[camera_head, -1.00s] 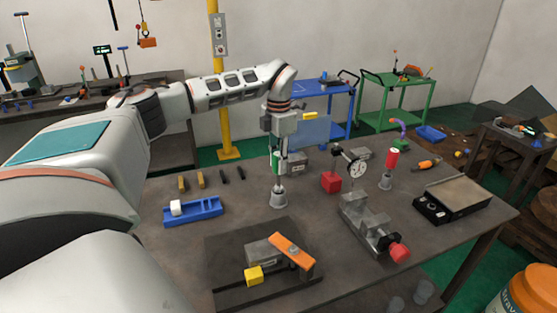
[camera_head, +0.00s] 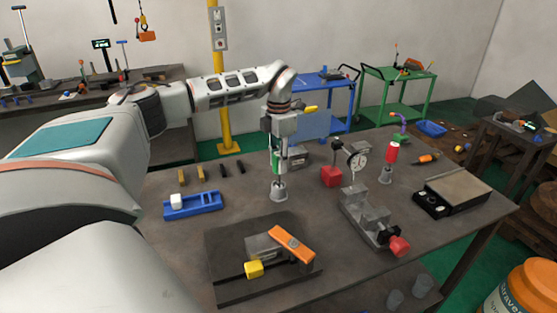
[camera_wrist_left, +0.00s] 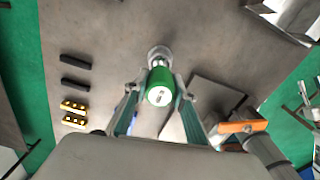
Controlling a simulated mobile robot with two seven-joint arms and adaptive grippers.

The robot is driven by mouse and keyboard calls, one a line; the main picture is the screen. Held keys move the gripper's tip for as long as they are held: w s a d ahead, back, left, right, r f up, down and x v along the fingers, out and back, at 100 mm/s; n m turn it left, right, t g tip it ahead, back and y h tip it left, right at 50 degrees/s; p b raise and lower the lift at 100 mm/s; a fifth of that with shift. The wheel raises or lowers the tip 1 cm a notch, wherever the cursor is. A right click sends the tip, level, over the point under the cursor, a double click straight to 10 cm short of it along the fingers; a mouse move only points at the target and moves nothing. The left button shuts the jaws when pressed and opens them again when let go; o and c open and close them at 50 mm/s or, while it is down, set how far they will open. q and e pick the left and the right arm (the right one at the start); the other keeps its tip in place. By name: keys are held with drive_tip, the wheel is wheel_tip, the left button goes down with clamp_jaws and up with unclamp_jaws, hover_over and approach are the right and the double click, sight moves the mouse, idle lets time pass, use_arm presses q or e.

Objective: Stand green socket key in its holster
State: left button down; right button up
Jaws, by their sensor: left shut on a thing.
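The green socket key (camera_head: 280,162) is upright in my left gripper (camera_head: 279,154), which is shut around its green handle. The key's thin shank points down at the grey holster (camera_head: 278,193) on the bench. Its lower end meets the holster's mouth in the head view; how deep it sits inside I cannot tell. In the left wrist view the green handle (camera_wrist_left: 160,86) is between the two fingers (camera_wrist_left: 158,102), with the holster (camera_wrist_left: 160,55) just beyond it. My right gripper is not in view.
A red-handled key (camera_head: 392,152) stands in another holder to the right. A dial gauge (camera_head: 356,160) on a red base, a vise (camera_head: 368,218), a blue tray (camera_head: 208,203) and an orange-handled clamp fixture (camera_head: 291,246) surround the holster. Bench between tray and holster is clear.

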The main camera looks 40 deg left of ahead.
use_arm(q)
drive_tip(key=shift+f, duration=0.7)
drive_tip(key=c, duration=1.6)
unclamp_jaws()
wheel_tip(320, 180, up, 12)
drive_tip(key=shift+r, duration=0.1)
